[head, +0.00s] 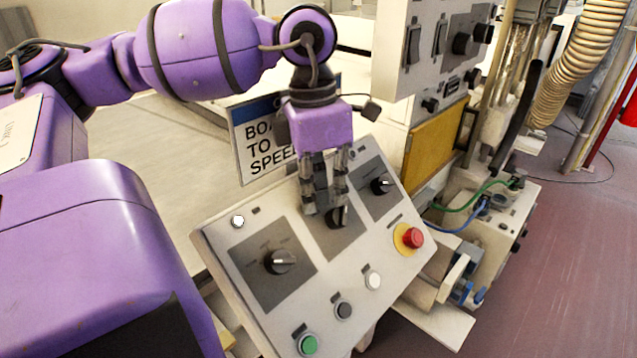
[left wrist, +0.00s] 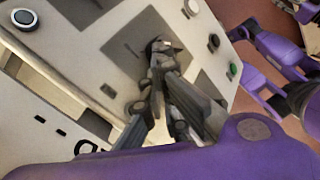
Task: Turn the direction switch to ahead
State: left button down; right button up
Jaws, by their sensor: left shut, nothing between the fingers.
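A sloped grey control panel (head: 300,290) carries three black rotary switches on dark plates. The left switch (head: 282,262) has its pale mark toward the right. The middle switch (head: 338,216) is partly hidden behind my left gripper (head: 325,205). The right switch (head: 381,184) stands clear. The plate lettering is too small to read, so I cannot tell which is the direction switch. My left gripper is shut and empty, pointing down at the middle switch. In the left wrist view its fingertips (left wrist: 160,60) are at the switch knob (left wrist: 161,45); contact is unclear. My right gripper is out of view.
The panel also holds a red mushroom button (head: 413,238) on yellow, a green button (head: 308,344), a black button (head: 343,310) and white buttons (head: 373,280). A sign (head: 262,145) stands behind it. A grey switch box (head: 432,45) overhangs at the right.

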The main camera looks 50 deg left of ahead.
pick_arm(q)
jog(key=shift+s+d+f, duration=0.25)
jog(key=shift+s+d, duration=0.1)
jog(key=shift+s, duration=0.3)
notch_tip(320, 180, up, 12)
jog(key=a, duration=0.1)
jog(key=shift+s+r, duration=0.1)
